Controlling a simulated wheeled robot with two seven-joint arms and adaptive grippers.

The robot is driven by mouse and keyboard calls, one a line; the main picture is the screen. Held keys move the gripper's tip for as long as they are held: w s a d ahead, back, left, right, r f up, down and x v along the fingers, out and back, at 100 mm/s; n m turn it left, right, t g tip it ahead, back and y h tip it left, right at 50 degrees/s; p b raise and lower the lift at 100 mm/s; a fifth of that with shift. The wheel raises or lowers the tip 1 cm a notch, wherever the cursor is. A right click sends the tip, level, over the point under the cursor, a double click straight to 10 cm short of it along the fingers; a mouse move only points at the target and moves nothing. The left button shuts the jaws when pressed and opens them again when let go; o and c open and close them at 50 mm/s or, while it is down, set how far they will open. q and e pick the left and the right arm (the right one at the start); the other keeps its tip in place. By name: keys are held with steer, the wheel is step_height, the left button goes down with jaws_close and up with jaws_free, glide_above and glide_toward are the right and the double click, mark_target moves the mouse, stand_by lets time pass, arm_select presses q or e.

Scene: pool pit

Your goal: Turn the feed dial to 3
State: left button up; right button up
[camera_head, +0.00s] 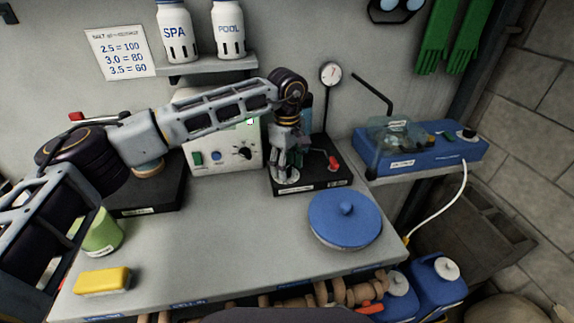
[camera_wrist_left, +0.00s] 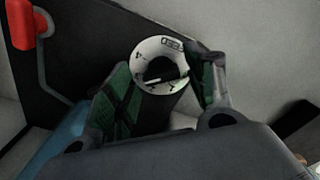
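The feed dial shows in the left wrist view as a white ring (camera_wrist_left: 145,51) with a black knob (camera_wrist_left: 160,68) in its middle and a "FEED" label on its edge. A light mark shows on the knob, but the number it points at is too small to tell. My left gripper (camera_wrist_left: 160,71) is open, its green-padded fingers apart on either side of the dial. In the head view the left gripper (camera_head: 288,158) points down over the black base (camera_head: 318,184), where part of the pale dial (camera_head: 285,178) shows. My right gripper is not in view.
A red handle (camera_head: 333,163) stands on the same base; it also shows in the left wrist view (camera_wrist_left: 20,22). A grey control box (camera_head: 222,160) stands left of it. A blue round lid (camera_head: 345,222) lies in front. The front middle of the bench is clear.

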arm_select(q)
step_height(320, 180, up, 12)
stand_by(1.1)
steer(key=shift+f, duration=0.1)
